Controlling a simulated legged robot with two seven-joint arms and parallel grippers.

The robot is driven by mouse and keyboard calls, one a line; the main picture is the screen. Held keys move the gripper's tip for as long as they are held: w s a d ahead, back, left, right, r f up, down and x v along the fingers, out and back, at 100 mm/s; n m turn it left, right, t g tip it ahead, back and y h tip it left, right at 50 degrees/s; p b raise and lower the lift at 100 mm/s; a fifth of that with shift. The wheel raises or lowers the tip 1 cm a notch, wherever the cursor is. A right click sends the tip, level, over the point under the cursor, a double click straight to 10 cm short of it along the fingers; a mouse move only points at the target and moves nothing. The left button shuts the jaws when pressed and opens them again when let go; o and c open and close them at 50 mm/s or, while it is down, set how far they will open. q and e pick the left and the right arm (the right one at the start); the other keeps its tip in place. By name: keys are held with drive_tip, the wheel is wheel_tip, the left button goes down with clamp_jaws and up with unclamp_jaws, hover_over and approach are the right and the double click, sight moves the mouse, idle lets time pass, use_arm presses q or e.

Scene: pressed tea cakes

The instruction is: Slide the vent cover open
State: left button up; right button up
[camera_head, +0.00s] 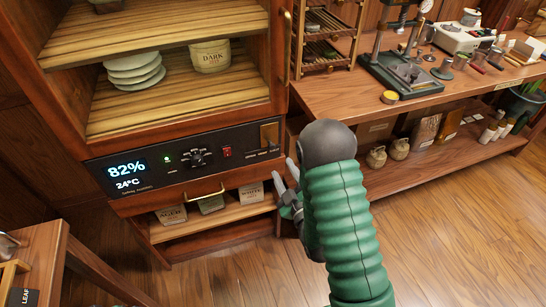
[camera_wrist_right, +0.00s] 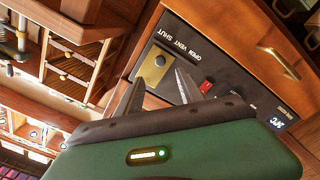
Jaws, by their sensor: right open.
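The vent cover is a small brass plate (camera_head: 269,134) at the right end of the dark control panel on the wooden cabinet. In the right wrist view the brass plate (camera_wrist_right: 153,66) has a dark round spot, and the words OPEN, VENT and SHUT are printed beside it. My right gripper (camera_head: 283,172) is open, just below the panel's right end in the head view. In the right wrist view its two fingers (camera_wrist_right: 158,76) point towards the plate, one on each side, with nothing between them. I cannot tell whether they touch it. My left gripper is not in view.
The control panel (camera_head: 140,178) also carries a display, a dial and a red switch (camera_head: 227,152). A brass handle (camera_head: 204,196) sits below it. A workbench (camera_head: 340,87) stands to the right.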

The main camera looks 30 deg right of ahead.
sight(272, 148)
drive_tip(key=b+x, duration=0.2)
drive_tip(key=x, duration=0.8)
drive_tip(key=shift+a+f, duration=0.1)
drive_tip(key=shift+f, duration=0.05)
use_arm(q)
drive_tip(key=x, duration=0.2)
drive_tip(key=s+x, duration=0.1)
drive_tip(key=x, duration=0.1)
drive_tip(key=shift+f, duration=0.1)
use_arm(e)
clamp_jaws()
drive_tip(key=shift+f, duration=0.1)
idle(0.3)
